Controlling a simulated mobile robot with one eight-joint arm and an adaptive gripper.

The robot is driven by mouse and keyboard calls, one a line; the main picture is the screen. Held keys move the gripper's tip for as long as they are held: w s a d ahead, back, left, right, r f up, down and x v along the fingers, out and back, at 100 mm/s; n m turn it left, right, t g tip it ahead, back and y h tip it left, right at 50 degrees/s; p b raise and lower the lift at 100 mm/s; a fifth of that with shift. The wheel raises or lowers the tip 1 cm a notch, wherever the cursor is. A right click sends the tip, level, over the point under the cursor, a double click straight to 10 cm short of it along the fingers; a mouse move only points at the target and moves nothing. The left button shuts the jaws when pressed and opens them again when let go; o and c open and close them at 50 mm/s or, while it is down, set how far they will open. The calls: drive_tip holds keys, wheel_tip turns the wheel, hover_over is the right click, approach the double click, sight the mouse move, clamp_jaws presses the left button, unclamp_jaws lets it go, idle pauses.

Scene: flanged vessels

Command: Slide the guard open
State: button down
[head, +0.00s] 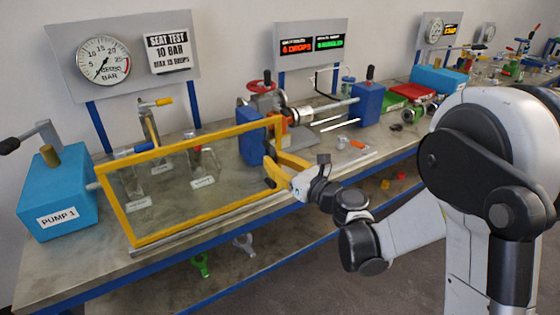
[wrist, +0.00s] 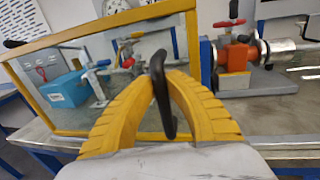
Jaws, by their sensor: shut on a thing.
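The guard (head: 205,219) is a clear panel in a yellow frame, standing upright along the front of the bench. In the wrist view its yellow right post (wrist: 194,45) stands just behind my gripper. A black handle (wrist: 160,90) shows between my yellow fingers. My gripper (head: 270,172) is at the guard's right end, reaching in from the right. In the wrist view my gripper (wrist: 160,84) is shut on the handle, with a finger on each side. The handle's joint to the guard is partly hidden by the fingers.
Behind the guard are valves and a blue pump box (head: 58,195) at the left. Right of it stand a red-wheeled valve (head: 261,86) and blue clamp block (head: 368,103). A metal rail (head: 300,192) follows the bench's front edge. Loose parts lie farther right.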

drive_tip(key=shift+s+a, duration=0.1)
drive_tip(key=shift+a, duration=0.05)
drive_tip(key=c, duration=1.4)
unclamp_jaws()
drive_tip(key=shift+s+a, duration=0.15)
drive_tip(key=shift+d, duration=0.2)
drive_tip(key=shift+s+d, duration=0.2)
drive_tip(key=shift+d, duration=0.1)
drive_tip(key=v, duration=1.1)
drive_tip(key=shift+r, duration=0.1)
